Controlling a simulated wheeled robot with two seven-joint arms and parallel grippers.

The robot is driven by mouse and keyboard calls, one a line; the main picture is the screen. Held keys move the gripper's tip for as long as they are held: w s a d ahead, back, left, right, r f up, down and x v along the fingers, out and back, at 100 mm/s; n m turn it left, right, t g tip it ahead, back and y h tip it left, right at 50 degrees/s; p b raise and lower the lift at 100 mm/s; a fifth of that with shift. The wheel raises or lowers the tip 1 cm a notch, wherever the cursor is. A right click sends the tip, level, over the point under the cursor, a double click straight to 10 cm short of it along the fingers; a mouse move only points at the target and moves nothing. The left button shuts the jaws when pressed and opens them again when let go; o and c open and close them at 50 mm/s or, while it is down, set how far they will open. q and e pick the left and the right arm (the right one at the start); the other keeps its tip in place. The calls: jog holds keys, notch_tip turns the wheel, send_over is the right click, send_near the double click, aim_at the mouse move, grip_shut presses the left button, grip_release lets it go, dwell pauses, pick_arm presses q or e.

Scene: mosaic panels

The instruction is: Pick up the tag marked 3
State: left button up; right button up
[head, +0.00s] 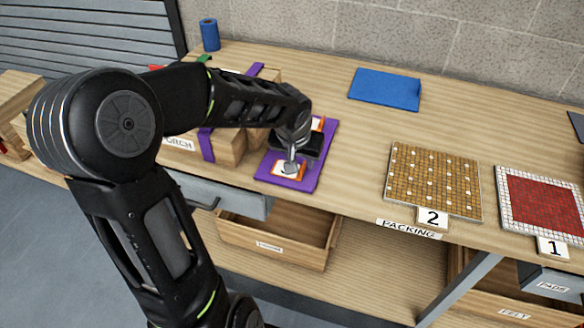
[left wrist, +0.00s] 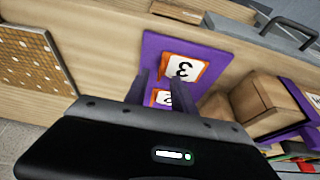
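The tag marked 3 (left wrist: 183,68) is a white card with an orange edge. It lies on the purple mat (left wrist: 155,47) and its numeral looks upside down in the left wrist view. In the head view this tag (head: 284,170) lies on the near part of the mat (head: 316,165). A second tag (head: 318,124) lies on the far part; its mark (left wrist: 162,97) is partly hidden by my gripper. My left gripper (head: 291,165) points down over the near tag, with its fingers apart and nothing seen between them. Contact cannot be told. My right gripper is not in view.
Cardboard boxes with purple straps (head: 228,140) stand left of the mat. A tan mosaic panel (head: 434,180) and a red one (head: 540,203) lie to the right. A blue sheet (head: 385,89) lies behind. An open drawer (head: 280,240) is below the bench edge. Bench between is clear.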

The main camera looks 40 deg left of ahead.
aim_at(303, 166)
pick_arm(q)
jog(key=x, duration=0.3)
jog(key=shift+w+a, duration=0.1)
jog(key=shift+w, duration=0.05)
jog(key=shift+c, duration=0.5)
grip_shut()
dwell(0.3)
